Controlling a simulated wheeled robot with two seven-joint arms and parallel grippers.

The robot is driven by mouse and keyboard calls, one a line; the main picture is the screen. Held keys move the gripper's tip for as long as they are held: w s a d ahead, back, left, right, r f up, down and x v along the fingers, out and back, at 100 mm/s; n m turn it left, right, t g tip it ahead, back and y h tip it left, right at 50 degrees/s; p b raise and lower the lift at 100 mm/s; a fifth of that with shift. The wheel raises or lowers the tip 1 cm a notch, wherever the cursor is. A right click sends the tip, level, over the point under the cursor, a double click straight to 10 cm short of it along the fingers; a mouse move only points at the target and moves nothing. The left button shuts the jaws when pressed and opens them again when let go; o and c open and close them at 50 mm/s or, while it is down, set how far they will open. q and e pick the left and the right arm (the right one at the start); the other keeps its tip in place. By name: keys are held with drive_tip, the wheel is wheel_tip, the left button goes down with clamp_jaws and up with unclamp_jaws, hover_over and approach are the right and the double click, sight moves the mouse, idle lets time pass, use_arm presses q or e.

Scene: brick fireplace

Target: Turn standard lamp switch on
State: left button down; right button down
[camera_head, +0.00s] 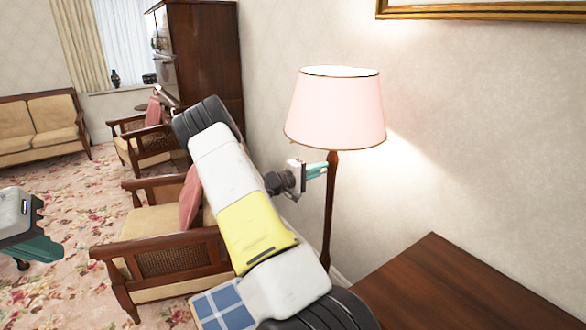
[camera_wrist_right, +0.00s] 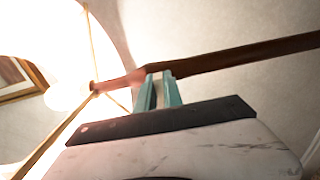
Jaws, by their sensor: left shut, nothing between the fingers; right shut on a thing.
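The standard lamp has a pink shade (camera_head: 336,108) and a dark wooden pole (camera_head: 328,222) against the wall. Its shade glows and light falls on the wall behind. My right gripper (camera_head: 318,170) is at the upper pole just under the shade, with its teal fingers shut on the lamp there. In the right wrist view the fingers (camera_wrist_right: 160,88) meet the slanting pole (camera_wrist_right: 240,58), and the bright shade (camera_wrist_right: 50,50) is at the left. No separate switch can be made out. My left gripper (camera_head: 42,248) is shut and empty at the left edge, away from the lamp.
A wooden table (camera_head: 470,290) stands at the lower right, close to the lamp. A cushioned armchair (camera_head: 150,225) is behind my right arm, with another armchair (camera_head: 140,145) and a sofa (camera_head: 40,125) beyond. A tall cabinet (camera_head: 215,50) stands against the wall. Patterned carpet is open at the left.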

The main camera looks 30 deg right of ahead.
drive_tip(key=shift+a, duration=0.1)
drive_tip(key=c, duration=1.5)
unclamp_jaws()
drive_tip(key=a, duration=0.7)
drive_tip(key=shift+s+a, duration=0.3)
drive_tip(key=shift+a, duration=0.05)
